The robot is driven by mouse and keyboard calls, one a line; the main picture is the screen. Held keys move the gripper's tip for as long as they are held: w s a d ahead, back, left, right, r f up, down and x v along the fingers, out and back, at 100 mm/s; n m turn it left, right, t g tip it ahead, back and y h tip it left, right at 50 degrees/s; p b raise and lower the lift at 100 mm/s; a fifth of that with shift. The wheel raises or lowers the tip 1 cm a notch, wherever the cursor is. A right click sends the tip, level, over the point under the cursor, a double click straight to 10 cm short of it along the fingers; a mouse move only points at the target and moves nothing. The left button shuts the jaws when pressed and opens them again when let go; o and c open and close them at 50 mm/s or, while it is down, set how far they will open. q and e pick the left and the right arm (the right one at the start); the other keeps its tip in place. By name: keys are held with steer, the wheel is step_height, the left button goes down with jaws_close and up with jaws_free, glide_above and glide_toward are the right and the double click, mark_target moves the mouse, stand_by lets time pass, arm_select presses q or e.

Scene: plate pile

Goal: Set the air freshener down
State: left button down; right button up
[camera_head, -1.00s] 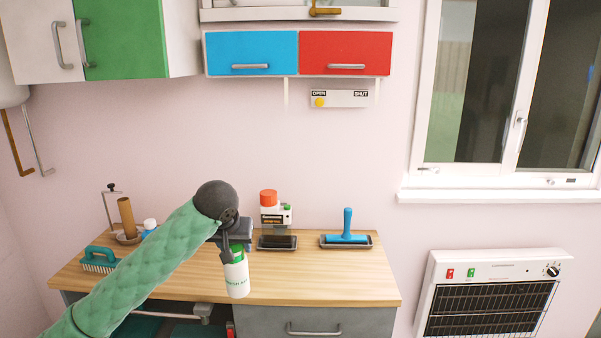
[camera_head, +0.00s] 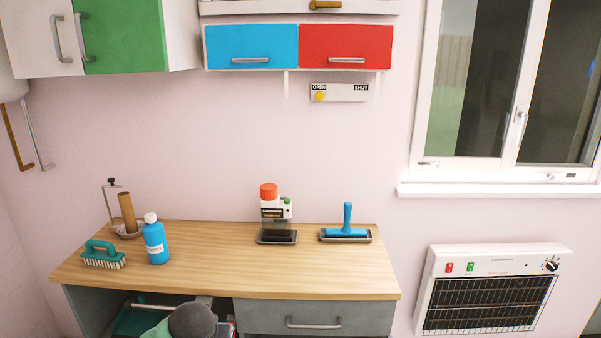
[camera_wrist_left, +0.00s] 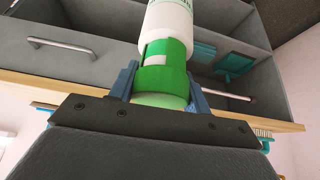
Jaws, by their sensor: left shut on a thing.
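The air freshener (camera_wrist_left: 168,32) is a white bottle with a green cap, seen in the left wrist view. My left gripper (camera_wrist_left: 162,84) is shut on its green cap end, with one blue-grey finger on each side. The bottle is in front of the counter's grey lower part, by the open compartment (camera_wrist_left: 215,45); I cannot tell whether it is inside. In the head view the bottle and the fingers are out of sight. Only a grey and green part of my left arm shows at the bottom edge. My right gripper is not in view.
The wooden counter top (camera_head: 230,270) is clear in its middle and front. A blue bottle (camera_head: 156,243), a teal brush (camera_head: 102,258), a red-capped dispenser (camera_head: 270,208) and a blue roller (camera_head: 347,225) stand on it. A drawer (camera_head: 345,318) is shut below. Teal items (camera_wrist_left: 235,63) lie in the compartment.

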arm_select(q)
steer(key=shift+s+d+f, duration=0.1)
steer(key=shift+s+f, duration=0.6)
steer(key=shift+f, duration=0.3)
steer(key=shift+w+r, duration=0.1)
